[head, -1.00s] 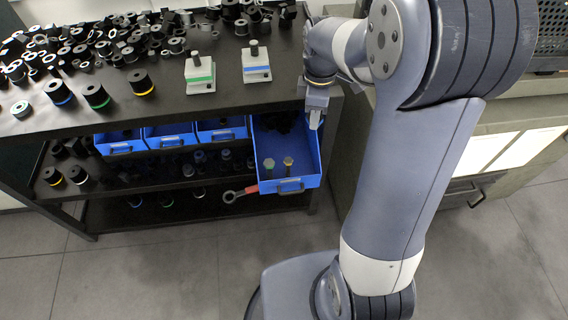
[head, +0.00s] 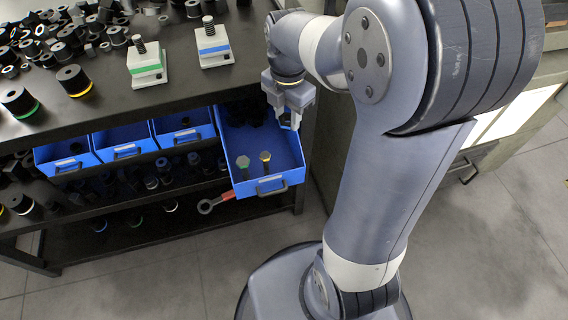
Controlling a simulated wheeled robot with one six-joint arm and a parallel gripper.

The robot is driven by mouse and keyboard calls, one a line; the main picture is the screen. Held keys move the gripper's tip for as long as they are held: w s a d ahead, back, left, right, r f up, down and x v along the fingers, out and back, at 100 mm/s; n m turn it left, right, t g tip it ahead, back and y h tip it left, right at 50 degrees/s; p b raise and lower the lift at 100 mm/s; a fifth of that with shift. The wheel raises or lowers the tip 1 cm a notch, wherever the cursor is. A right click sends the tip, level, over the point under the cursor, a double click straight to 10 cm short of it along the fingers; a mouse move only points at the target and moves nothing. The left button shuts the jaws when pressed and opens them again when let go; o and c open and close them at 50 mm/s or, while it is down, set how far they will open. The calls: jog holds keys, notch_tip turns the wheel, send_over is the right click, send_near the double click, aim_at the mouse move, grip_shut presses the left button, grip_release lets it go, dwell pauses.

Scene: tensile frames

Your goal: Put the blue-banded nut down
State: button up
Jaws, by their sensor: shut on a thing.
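My gripper (head: 287,118) points down at the back right of the pulled-out blue drawer (head: 276,188), by its right wall. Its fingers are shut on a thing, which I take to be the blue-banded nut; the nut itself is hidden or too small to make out. A grey block with a blue band (head: 213,48) and a dark threaded post stands on the bench top, left of my gripper. A similar block with a green band (head: 147,68) stands further left.
A red-handled wrench (head: 215,202) lies below. Dark banded cylinders (head: 73,80) and loose parts crowd the bench's left. The bench front edge is near my arm.

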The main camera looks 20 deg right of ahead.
notch_tip(320, 180, down, 19)
jog(key=b, duration=0.5)
jog(key=shift+b, duration=0.3)
jog(key=shift+f, duration=0.1)
jog(key=shift+f+b, duration=0.4)
jog(key=shift+f, duration=0.1)
jog(key=o, duration=0.9)
jog(key=shift+c, duration=0.2)
notch_tip(320, 180, up, 13)
jog(key=p, duration=0.4)
jog(key=shift+p, duration=0.4)
jog(key=shift+r, duration=0.1)
